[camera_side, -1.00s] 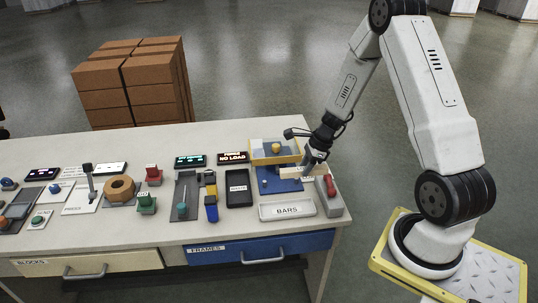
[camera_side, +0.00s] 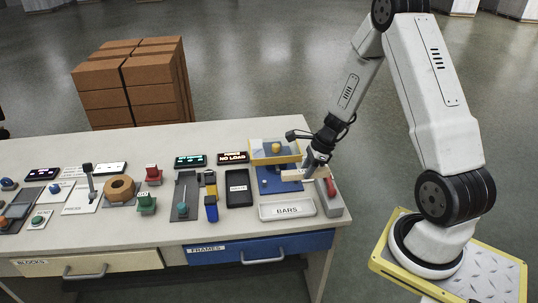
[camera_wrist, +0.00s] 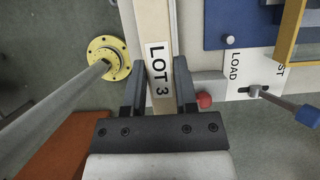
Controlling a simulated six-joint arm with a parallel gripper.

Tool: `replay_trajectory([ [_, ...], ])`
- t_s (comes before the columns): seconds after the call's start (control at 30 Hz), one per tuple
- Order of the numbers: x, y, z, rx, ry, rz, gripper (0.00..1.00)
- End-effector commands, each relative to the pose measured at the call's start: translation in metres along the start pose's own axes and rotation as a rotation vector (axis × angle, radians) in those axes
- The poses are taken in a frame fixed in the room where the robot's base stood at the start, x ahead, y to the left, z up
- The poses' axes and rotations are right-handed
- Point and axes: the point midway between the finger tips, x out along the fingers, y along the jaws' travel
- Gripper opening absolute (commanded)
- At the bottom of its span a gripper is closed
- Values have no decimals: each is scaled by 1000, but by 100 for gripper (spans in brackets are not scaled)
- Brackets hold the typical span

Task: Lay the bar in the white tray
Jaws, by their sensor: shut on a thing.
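The bar (camera_side: 291,176) is a pale, long block at the tip of my gripper (camera_side: 312,170) in the side view. In the wrist view the bar (camera_wrist: 156,25) carries a "LOT 3" label and runs away between the two fingers of my gripper (camera_wrist: 160,78). My gripper is shut on the bar, which shows over the blue plate in the side view; I cannot tell its exact height. The white tray (camera_side: 287,217), labelled "BARS", lies nearer the table's front edge, below the bar in the side view, and looks empty.
A grey box with a red handle (camera_side: 331,187) stands right of the tray. The blue plate (camera_side: 266,184) and a yellow-framed fixture (camera_side: 275,159) are behind the tray. A black tray (camera_side: 238,188) lies to its left. A lever (camera_wrist: 298,110) shows in the wrist view.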

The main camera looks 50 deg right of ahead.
Motion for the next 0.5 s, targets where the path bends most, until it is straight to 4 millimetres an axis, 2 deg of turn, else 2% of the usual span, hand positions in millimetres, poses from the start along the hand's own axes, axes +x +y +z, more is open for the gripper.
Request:
replay_trajectory([
  [0.27,0,40,0,-1,-20,-1,0],
  [0.5,-2,87,-5,1,-17,-4,0],
])
